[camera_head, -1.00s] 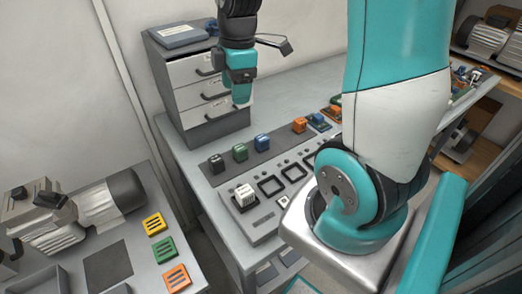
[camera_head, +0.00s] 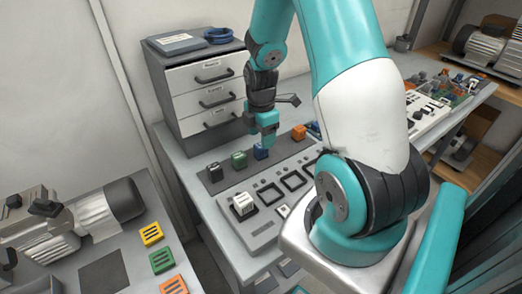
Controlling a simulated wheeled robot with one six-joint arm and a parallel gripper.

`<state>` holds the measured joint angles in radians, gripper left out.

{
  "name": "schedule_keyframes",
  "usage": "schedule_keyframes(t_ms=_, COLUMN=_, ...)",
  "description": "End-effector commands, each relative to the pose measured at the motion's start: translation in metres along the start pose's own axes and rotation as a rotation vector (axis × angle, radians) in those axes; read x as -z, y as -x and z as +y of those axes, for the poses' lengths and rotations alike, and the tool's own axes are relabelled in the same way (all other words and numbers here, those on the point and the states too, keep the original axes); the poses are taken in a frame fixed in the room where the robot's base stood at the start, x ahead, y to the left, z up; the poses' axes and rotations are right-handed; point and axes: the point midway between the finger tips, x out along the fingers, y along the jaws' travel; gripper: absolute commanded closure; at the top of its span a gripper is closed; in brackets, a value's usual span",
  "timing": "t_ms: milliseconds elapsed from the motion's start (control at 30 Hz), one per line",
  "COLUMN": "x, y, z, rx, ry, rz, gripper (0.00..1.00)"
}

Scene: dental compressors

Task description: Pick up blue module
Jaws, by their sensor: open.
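The blue module (camera_head: 260,152) sits on a dark strip on the workbench, between the green module (camera_head: 239,160) and the orange module (camera_head: 298,133). My gripper (camera_head: 270,144) is open and points down, just above and to the right of the blue module in the picture. Its teal fingers overlap part of the module's right side. I cannot tell whether they touch it.
A black module (camera_head: 215,172) stands at the left end of the strip. A panel with square sockets (camera_head: 294,181) and a white module (camera_head: 243,204) lies in front. A drawer cabinet (camera_head: 205,90) stands behind. Colored blocks (camera_head: 163,261) lie on the left table.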

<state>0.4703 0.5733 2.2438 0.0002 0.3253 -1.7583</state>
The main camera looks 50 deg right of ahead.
Motion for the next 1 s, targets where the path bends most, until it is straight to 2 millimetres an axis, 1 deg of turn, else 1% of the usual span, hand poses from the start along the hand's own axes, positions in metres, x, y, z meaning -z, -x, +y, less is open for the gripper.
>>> schedule_keyframes(t_ms=133, x=-0.001, y=-0.012, z=0.002, rx=0.003, ry=0.0, rz=0.001, gripper=0.38)
schedule_keyframes(t_ms=300, x=-0.003, y=-0.036, z=0.005, rx=0.004, ry=0.0, rz=0.001, gripper=0.38)
schedule_keyframes(t_ms=400, x=-0.003, y=-0.047, z=0.005, rx=0.002, ry=0.0, rz=0.001, gripper=0.38)
schedule_keyframes(t_ms=500, x=-0.003, y=-0.052, z=0.005, rx=-0.001, ry=0.0, rz=0.0, gripper=0.38)
schedule_keyframes(t_ms=700, x=-0.003, y=-0.052, z=0.005, rx=-0.002, ry=0.0, rz=0.0, gripper=0.38)
schedule_keyframes(t_ms=767, x=-0.003, y=-0.052, z=0.005, rx=-0.001, ry=0.0, rz=0.0, gripper=0.52)
schedule_keyframes(t_ms=800, x=-0.003, y=-0.052, z=0.005, rx=-0.001, ry=0.0, rz=0.0, gripper=0.61)
schedule_keyframes(t_ms=867, x=-0.003, y=-0.052, z=0.005, rx=-0.001, ry=0.0, rz=0.0, gripper=0.75)
schedule_keyframes(t_ms=900, x=-0.003, y=-0.052, z=0.005, rx=-0.001, ry=0.0, rz=0.0, gripper=0.84)
schedule_keyframes(t_ms=933, x=-0.003, y=-0.052, z=0.005, rx=-0.001, ry=0.0, rz=0.0, gripper=0.91)
schedule_keyframes(t_ms=1000, x=-0.003, y=-0.052, z=0.005, rx=-0.001, ry=0.0, rz=0.0, gripper=0.92)
